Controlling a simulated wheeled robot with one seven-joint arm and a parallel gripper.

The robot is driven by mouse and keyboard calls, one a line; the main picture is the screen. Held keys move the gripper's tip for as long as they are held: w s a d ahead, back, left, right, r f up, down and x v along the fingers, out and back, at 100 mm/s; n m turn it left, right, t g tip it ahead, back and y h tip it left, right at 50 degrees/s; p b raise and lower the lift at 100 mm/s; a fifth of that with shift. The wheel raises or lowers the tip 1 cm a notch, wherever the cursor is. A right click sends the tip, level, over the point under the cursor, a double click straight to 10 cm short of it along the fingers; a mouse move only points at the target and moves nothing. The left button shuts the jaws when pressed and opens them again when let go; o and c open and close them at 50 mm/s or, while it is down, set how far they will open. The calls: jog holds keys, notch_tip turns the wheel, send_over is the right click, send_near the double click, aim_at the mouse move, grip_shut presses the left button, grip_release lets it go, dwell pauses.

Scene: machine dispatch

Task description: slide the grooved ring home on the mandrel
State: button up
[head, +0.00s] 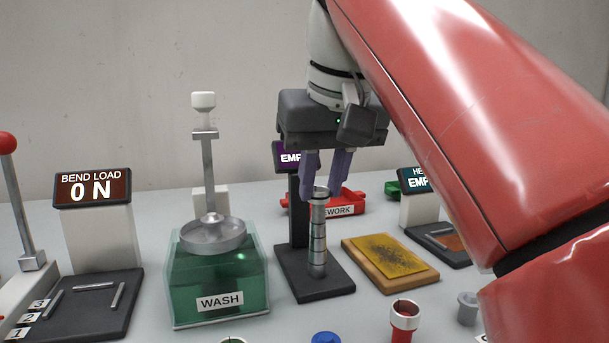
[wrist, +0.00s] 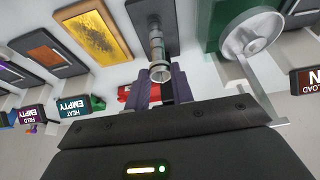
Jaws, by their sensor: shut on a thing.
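The mandrel (head: 317,245) is a slim, banded metal post standing upright on a dark base plate (head: 318,289). A small metal ring (head: 320,191) is at the top of the post, between the purple fingers of my gripper (head: 323,188). My gripper points down and is shut on the ring. In the wrist view the ring (wrist: 161,74) shows its open mouth between the fingers, in line with the mandrel (wrist: 156,43). I cannot tell whether the ring is around the mandrel's tip or just above it. Its groove is too small to make out.
A green wash tank (head: 215,285) with a metal dish stands left of the mandrel. A yellow pad on a wooden board (head: 390,262) lies to the right. A red rework tray (head: 352,204) is behind. A red cup (head: 404,318) stands in front.

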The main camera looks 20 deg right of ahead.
jog(key=shift+f+b, duration=1)
jog(key=shift+f, duration=0.4)
jog(key=o, duration=1.5)
notch_tip(320, 180, up, 3)
jog(key=p, duration=0.3)
jog(key=shift+r, duration=0.95)
